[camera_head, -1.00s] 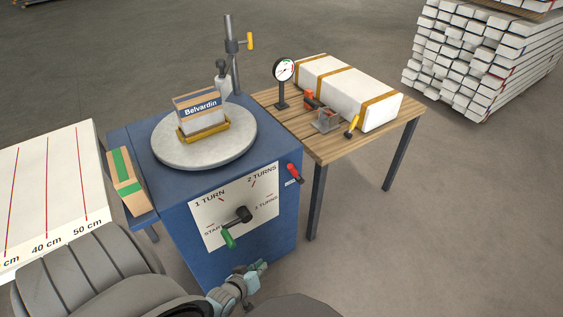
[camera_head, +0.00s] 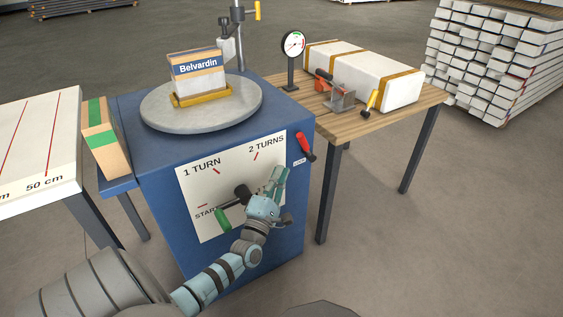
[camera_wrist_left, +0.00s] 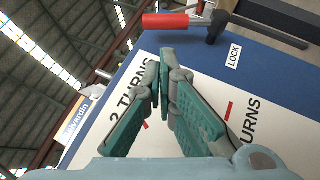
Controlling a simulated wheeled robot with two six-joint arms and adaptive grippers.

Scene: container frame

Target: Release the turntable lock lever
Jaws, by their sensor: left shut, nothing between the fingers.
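The red lock lever (camera_head: 305,146) is on the right edge of the blue turntable cabinet's (camera_head: 160,210) front, above a small white label. In the left wrist view the red lever (camera_wrist_left: 166,21) lies at the top, on a black pivot, near the label reading LOCK (camera_wrist_left: 233,55). My left gripper (camera_head: 280,170) is shut and empty in front of the dial panel (camera_head: 200,185), below and left of the lever and apart from it. The left wrist view shows its teal fingers (camera_wrist_left: 165,70) with their tips together. My right gripper is not in view.
A crank with a green handle (camera_head: 222,220) sits on the panel beside my left arm. A grey turntable (camera_head: 160,117) carries a Belvardin box (camera_head: 197,77). A wooden table (camera_head: 400,125) with clamps and a wrapped block adjoins on the right; a white measuring table (camera_head: 40,150) stands left.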

